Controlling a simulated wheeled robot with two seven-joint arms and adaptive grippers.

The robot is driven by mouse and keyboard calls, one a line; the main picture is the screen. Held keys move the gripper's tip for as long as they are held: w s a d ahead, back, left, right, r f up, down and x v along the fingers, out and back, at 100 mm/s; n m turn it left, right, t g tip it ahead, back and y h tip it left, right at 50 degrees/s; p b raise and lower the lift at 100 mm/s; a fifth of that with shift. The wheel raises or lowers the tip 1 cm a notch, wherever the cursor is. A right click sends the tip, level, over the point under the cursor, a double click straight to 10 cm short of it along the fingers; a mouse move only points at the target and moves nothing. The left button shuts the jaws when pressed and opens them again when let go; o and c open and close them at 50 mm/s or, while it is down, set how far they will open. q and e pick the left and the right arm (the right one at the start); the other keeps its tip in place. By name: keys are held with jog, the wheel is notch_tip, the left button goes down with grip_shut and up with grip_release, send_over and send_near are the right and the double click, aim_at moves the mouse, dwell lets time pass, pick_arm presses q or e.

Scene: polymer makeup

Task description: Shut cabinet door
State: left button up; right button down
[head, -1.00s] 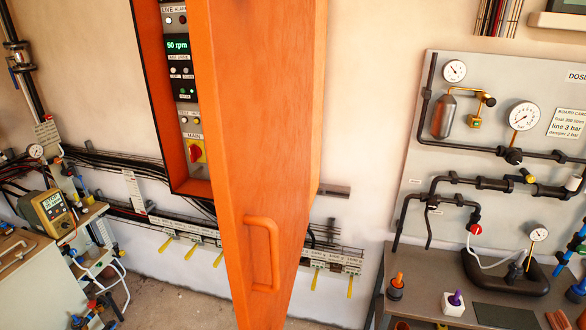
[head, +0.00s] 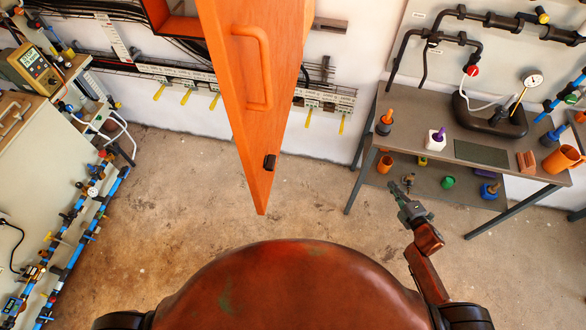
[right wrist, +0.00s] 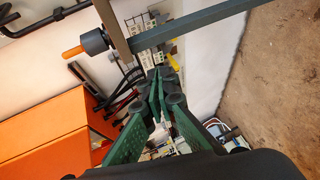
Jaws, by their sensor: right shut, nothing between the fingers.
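The orange cabinet door (head: 226,75) stands wide open in the head view, swung out towards me. It has an orange bar handle (head: 262,68) and a small dark latch (head: 269,162) near its lower corner. The lower edge of the cabinet body (head: 176,24) shows at the top left, behind the door. My right gripper (head: 398,190) is to the right of the door, apart from it, shut and empty. The right wrist view shows its green fingers (right wrist: 160,95) together, with orange panelling (right wrist: 50,125) to the left. My left gripper is not in view.
A grey workbench (head: 415,135) with fittings stands to the right, close beyond my right gripper. Yellow-handled valves (head: 185,95) line the back wall. A bench with blue pipes (head: 75,230) is at the left. The floor (head: 200,190) between is clear.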

jog(key=a+r+n+y, duration=0.3)
jog(key=a+r+n, duration=0.2)
jog(key=r, duration=0.4)
jog(key=a+r+n+y, duration=0.3)
jog(key=a+r+n, duration=0.1)
jog(key=r, duration=0.4)
jog(key=a+r+n+y, duration=0.3)
jog(key=a+r+n, duration=0.2)
jog(key=r, duration=0.4)
jog(key=s+a+r+n+g+y+p, duration=0.1)
jog(key=s+a+r+n+g+y, duration=0.4)
jog(key=s+a+r+n+g, duration=0.9)
pick_arm(q)
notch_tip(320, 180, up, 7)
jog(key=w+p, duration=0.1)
jog(key=p, duration=0.4)
jog(key=shift+p, duration=0.3)
pick_arm(e)
jog(key=s+a+n+t, duration=0.1)
jog(key=a+n+t, duration=0.1)
jog(key=a, duration=1.2)
jog(key=shift+s+a+r+n+t, duration=0.15)
jog(key=shift+a+r+n+t, duration=0.25)
jog(key=shift+n, duration=0.5)
